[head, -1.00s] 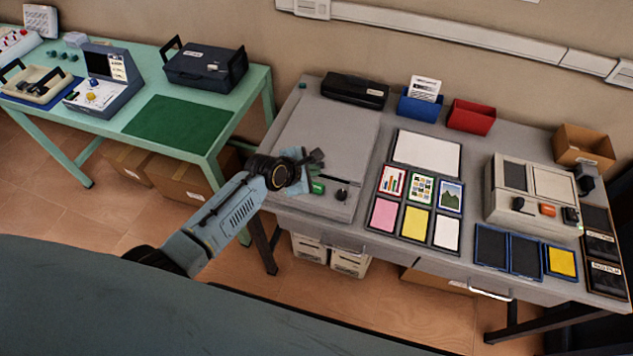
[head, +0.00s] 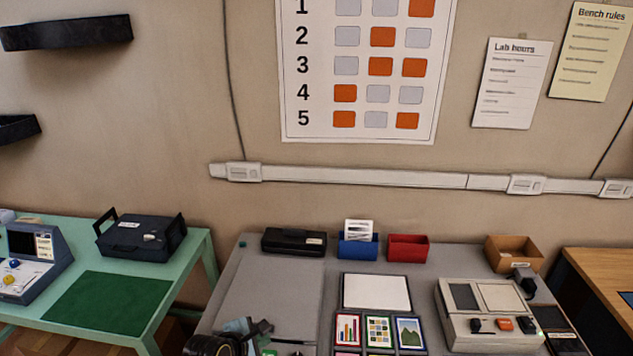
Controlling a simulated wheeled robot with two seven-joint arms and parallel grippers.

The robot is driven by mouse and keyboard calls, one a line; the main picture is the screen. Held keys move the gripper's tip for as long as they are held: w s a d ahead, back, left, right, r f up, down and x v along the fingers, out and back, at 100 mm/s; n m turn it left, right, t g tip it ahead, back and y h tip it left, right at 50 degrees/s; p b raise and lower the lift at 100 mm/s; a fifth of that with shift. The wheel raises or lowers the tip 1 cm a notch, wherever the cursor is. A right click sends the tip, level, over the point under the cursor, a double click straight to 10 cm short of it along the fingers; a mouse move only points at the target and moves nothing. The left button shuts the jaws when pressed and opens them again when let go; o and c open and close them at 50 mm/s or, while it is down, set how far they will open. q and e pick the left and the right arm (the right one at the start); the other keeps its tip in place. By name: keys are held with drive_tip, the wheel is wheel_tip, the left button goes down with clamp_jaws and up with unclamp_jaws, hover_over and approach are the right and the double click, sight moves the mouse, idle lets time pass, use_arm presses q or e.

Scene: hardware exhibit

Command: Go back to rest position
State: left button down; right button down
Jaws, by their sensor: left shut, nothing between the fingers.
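My left gripper (head: 262,329) shows at the bottom edge of the head view, over the front left part of the grey bench (head: 262,285). Its dark wrist and fingers are partly cut off by the frame. It is shut with nothing held. A small green item (head: 270,352) shows just beside it, mostly cut off. My right gripper is not in view.
On the grey bench stand a black device (head: 294,241), a blue bin (head: 357,247), a red bin (head: 408,248), picture cards (head: 378,331) and a beige device (head: 489,315). A green table (head: 193,262) stands left with a dark case (head: 141,238). A wooden table (head: 600,270) stands right.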

use_arm(q)
drive_tip(key=s+a+r+m+g+y, duration=0.1)
drive_tip(key=s+a+r+m, duration=0.15)
drive_tip(key=s+m, duration=0.65)
drive_tip(key=s+a+r+m+g+y, duration=0.15)
drive_tip(key=s+r+m, duration=0.35)
drive_tip(key=s, duration=0.6)
drive_tip(key=s+a+r+m+g+y, duration=0.1)
drive_tip(key=s+a+r+m+g, duration=0.15)
drive_tip(key=s+m, duration=0.7)
drive_tip(key=s+f+b, duration=0.3)
drive_tip(key=f+b, duration=0.7)
drive_tip(key=f, duration=2.4)
drive_tip(key=s+a+f+g+b, duration=0.1)
drive_tip(key=s+f+b, duration=0.3)
drive_tip(key=s+f, duration=0.4)
drive_tip(key=s+a+f+g+b, duration=0.1)
drive_tip(key=s+f+b, duration=0.3)
drive_tip(key=s+f, duration=0.4)
wheel_tip(320, 180, down, 7)
drive_tip(key=shift+s+a, duration=0.15)
drive_tip(key=shift+a, duration=0.1)
drive_tip(key=shift+y, duration=0.25)
